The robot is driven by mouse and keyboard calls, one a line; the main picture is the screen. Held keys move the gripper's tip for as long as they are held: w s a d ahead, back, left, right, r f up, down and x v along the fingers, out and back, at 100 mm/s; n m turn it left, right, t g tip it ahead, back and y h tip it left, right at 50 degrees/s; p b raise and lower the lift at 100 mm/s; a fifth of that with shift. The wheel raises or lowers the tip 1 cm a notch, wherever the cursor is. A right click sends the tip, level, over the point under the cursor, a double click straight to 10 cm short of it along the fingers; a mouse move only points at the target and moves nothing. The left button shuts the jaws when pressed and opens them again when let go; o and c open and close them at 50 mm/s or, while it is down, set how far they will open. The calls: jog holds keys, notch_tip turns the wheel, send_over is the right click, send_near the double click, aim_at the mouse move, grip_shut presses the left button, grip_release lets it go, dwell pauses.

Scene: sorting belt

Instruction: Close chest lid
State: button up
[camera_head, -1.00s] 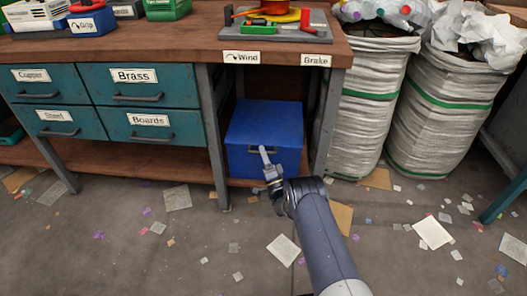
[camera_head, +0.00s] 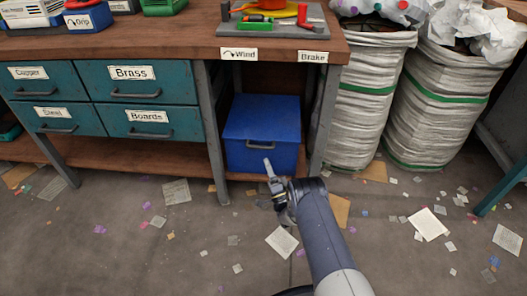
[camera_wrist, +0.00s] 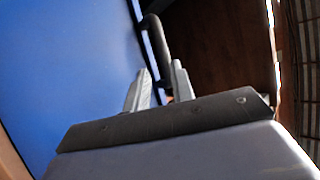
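The blue chest (camera_head: 262,120) stands on the lower shelf under the workbench. Its lid looks down, lying flat on the body with no visible gap. A grey handle (camera_head: 261,144) is on its front near the top edge. My gripper (camera_head: 267,162) is just in front of the chest, its fingertips below the handle in the head view.
Workbench legs (camera_head: 213,140) flank the chest, with teal drawers (camera_head: 140,85) to the left. Large filled sacks (camera_head: 367,105) stand on the right. The workbench top (camera_head: 150,45) overhangs the chest. Paper scraps (camera_head: 282,242) litter the open floor.

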aim_at(262, 148)
jog(key=v, duration=0.3)
jog(key=shift+s+d+f, duration=0.1)
jog(key=shift+s+f, duration=0.05)
jog(key=shift+s, duration=0.15)
jog(key=b+x, duration=0.2)
jog(key=x, duration=0.8)
jog(key=shift+w, duration=0.2)
jog(key=shift+r, duration=0.3)
